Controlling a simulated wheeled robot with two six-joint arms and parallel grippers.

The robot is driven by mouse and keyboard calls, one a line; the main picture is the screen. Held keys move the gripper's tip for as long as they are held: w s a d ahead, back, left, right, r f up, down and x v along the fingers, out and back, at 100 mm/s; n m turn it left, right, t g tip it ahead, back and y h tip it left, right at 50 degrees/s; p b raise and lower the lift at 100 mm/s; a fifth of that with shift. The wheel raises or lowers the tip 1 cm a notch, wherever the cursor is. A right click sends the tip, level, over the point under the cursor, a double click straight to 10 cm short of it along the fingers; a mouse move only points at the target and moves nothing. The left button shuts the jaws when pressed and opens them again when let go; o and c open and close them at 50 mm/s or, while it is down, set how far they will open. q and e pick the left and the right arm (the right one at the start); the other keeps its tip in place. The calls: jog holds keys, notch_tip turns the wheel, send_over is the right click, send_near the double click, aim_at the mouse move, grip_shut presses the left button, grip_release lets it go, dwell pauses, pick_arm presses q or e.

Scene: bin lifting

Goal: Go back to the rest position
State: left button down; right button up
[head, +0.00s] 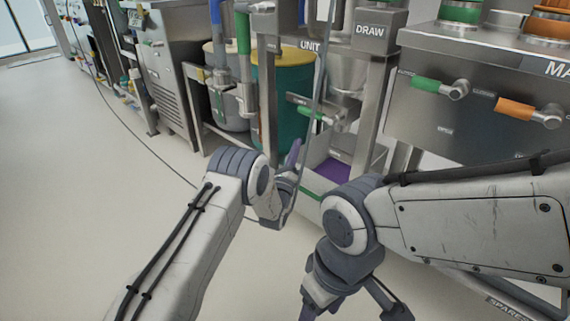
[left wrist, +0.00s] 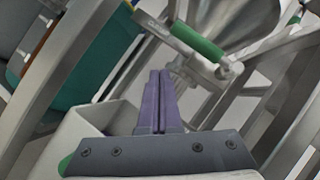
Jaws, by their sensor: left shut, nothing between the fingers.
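My left gripper (head: 293,153) is at the middle of the head view, beside a pale bin (head: 315,184) under the steel frame. Its purple fingers (left wrist: 158,102) are pressed together in the left wrist view, with nothing between them. The bin has a purple inside, and its pale wall (left wrist: 85,135) lies close behind the fingers in the wrist view. I cannot tell whether they touch it. My right gripper (head: 350,300) is low in the head view, cut off by the bottom edge, and its fingertips are hidden.
A steel unit with a green-handled valve (head: 313,114) stands over the bin. A teal drum (head: 284,100) and a grey drum (head: 228,95) stand to its left. A steel cabinet (head: 465,115) with green and orange handles is at the right. The floor (head: 90,190) at the left is clear.

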pick_arm(q)
jog(key=s+a+f+p, duration=0.2)
jog(key=s+a+f, duration=0.1)
jog(key=s, duration=0.1)
jog(key=w+d+r+n+g+p, duration=0.1)
jog(key=d+r+n+g+p, duration=0.2)
jog(key=d+r+n+g, duration=0.3)
jog(key=s+d+r+n+g+y+p, duration=0.1)
jog(key=s+d+r+n+g+p, duration=0.2)
jog(key=s+r, duration=0.4)
jog(key=s+a+r+n+g+y+p, duration=0.2)
jog(key=s+a+n+g, duration=0.25)
jog(key=s, duration=0.85)
jog(key=s+a+r+n+g+y+p, duration=0.15)
jog(key=s+a+n+g, duration=0.3)
jog(key=s, duration=0.95)
jog(key=s+a+r+n+g+y+p, duration=0.1)
jog(key=s+a+r+n+g+p, duration=0.25)
jog(key=s, duration=0.95)
notch_tip(320, 180, up, 36)
jog(key=n+p, duration=0.1)
jog(key=p, duration=3.3)
jog(key=shift+d+p, duration=0.2)
jog(key=shift+p, duration=0.15)
jog(key=shift+w+r+n+g, duration=0.1)
jog(key=shift+n+g, duration=0.15)
